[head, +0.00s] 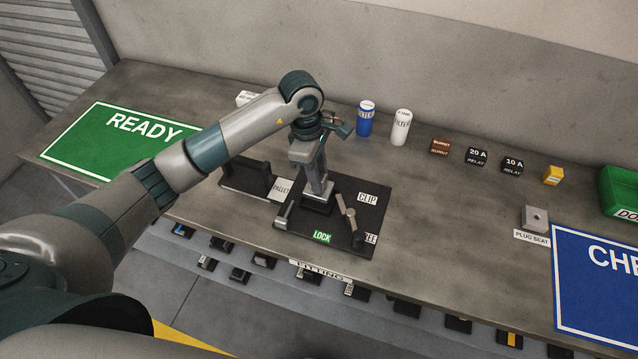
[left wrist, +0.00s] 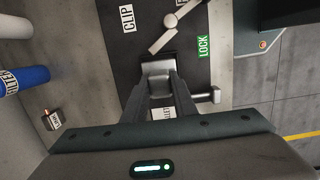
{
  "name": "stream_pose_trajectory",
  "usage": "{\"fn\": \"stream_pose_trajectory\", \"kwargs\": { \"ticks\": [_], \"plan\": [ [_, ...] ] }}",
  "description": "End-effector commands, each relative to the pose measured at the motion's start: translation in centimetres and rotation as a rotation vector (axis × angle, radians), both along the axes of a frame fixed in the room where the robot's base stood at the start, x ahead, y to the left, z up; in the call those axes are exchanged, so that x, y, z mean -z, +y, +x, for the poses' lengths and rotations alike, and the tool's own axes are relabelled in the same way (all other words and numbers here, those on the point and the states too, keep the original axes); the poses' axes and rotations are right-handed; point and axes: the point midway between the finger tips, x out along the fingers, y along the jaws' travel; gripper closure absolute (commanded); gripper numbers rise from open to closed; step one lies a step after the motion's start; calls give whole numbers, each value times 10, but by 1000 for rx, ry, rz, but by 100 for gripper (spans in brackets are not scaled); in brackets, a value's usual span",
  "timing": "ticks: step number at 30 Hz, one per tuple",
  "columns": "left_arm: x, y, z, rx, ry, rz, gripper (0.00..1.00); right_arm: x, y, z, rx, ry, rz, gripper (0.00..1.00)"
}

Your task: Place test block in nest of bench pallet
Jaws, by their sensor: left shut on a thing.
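My left gripper (head: 318,184) points down over the bench pallet (head: 376,213), a dark plate with CLIP and LOCK labels and a lever. It is shut on a small light grey block, the test block (left wrist: 157,67), which shows between the fingertips in the left wrist view (left wrist: 160,76). My right gripper is not in view.
A dark stand (head: 245,180) is left of the pallet. A blue can (head: 366,119), a white can (head: 400,127) and several small blocks line the back. A green READY mat (head: 95,150) lies left, a blue mat (head: 600,290) right. Bench is clear right of the pallet.

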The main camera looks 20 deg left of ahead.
Motion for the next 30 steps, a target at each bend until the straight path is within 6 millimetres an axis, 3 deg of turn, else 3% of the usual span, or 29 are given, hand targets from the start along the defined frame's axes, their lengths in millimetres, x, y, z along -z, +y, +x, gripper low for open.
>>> {"fn": "stream_pose_trajectory", "kwargs": {
  "ticks": [8, 17, 30],
  "plan": [
    [3, -1, 0, -2, 0, -1, 100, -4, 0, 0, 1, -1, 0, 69],
    [34, -1, 0, -3, 2, -2, 100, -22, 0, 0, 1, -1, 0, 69],
    [42, 0, 1, 0, -2, -1, 100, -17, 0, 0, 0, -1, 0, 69]
  ]
}}
